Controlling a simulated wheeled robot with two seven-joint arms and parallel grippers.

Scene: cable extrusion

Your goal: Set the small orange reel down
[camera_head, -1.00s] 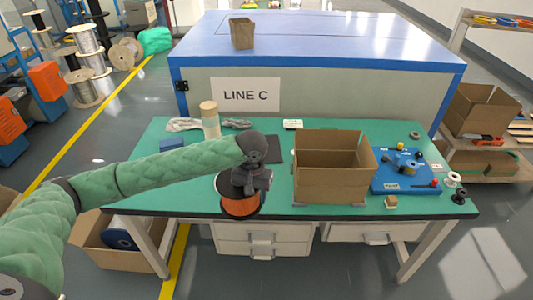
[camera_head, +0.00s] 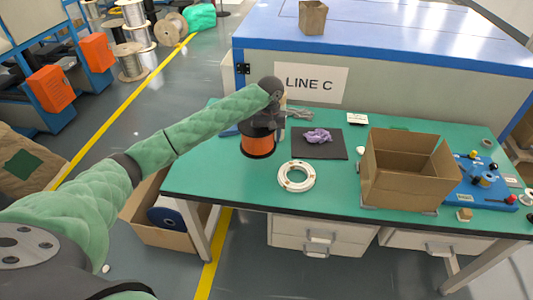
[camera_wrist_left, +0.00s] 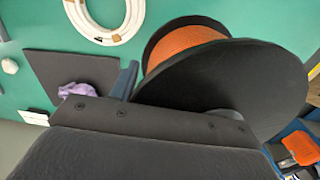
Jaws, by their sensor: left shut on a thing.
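The small orange reel (camera_head: 258,144), orange winding between black flanges, is over the left part of the green table. My left gripper (camera_head: 264,118) is shut on it from above, and the jaws are mostly hidden by the wrist and reel. In the left wrist view the reel (camera_wrist_left: 186,46) shows a large black flange facing the camera. I cannot tell whether its underside touches the table. My right gripper is in neither view.
A white ring-shaped coil (camera_head: 296,177) lies just right of the reel. Behind it is a dark mat (camera_head: 335,148) with a purple cloth (camera_head: 318,135). An open cardboard box (camera_head: 400,188) and a blue fixture board (camera_head: 480,190) stand farther right. The front-left tabletop is clear.

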